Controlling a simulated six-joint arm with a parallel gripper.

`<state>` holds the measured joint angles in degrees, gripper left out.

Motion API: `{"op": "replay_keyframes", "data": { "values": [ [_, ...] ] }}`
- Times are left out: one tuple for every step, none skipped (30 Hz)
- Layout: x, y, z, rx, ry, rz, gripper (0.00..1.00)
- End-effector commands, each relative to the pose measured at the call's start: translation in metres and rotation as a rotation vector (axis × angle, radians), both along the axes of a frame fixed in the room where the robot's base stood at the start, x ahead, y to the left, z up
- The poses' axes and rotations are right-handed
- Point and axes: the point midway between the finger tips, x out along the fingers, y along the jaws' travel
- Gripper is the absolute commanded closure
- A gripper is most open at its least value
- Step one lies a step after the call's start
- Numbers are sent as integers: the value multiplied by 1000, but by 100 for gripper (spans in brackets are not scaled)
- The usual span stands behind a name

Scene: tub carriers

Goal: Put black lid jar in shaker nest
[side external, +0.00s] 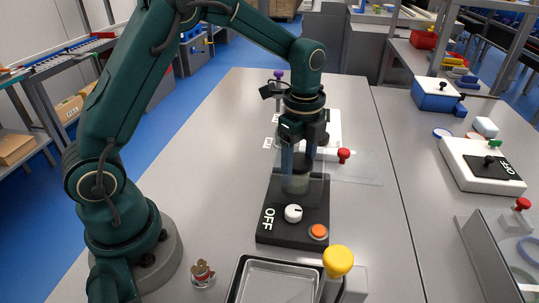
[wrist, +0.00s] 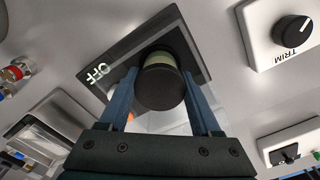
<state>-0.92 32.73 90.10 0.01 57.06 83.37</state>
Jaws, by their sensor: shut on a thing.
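The black lid jar (side external: 296,184) is upright between the fingers of my gripper (side external: 302,172), over the far part of the shaker. In the wrist view its black lid (wrist: 158,90) faces the camera, with a pale greenish body below it. My gripper (wrist: 160,78) is shut on the jar, one finger on each side. The shaker (side external: 278,236) is a black base marked OFF, with a white knob and an orange button at its near end. The jar and fingers hide the nest. I cannot tell whether the jar's bottom touches it.
A metal tray (side external: 270,284) and a yellow-topped post (side external: 338,262) stand near the shaker's front. A clear sheet (side external: 362,168) and red knob (side external: 344,155) lie just right of the gripper. A small figure (side external: 203,273) stands near my base. The table's far left is clear.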

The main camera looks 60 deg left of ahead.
Motion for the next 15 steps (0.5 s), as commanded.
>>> {"op": "replay_keyframes", "data": {
  "values": [
    [0, 0, -2, 0, 2, 0, 100],
    [0, 0, -3, 0, 2, 0, 100],
    [0, 0, -2, 0, 1, 0, 23],
    [0, 0, -2, 0, 1, 0, 23],
    [0, 0, -2, 0, 1, 0, 23],
    [0, 0, -2, 0, 1, 0, 23],
    [0, 0, -2, 0, 1, 0, 23],
    [0, 0, -2, 0, 1, 0, 23],
    [0, 0, -2, 0, 1, 0, 23],
    [0, 0, -2, 0, 1, 0, 23],
    [0, 0, -2, 0, 1, 0, 23],
    [0, 0, -2, 0, 1, 0, 23],
    [0, 0, -1, 0, 0, 0, 23],
    [0, 0, 1, 0, -1, 0, 23],
    [0, 0, 3, 0, -1, 0, 23]
  ]
}}
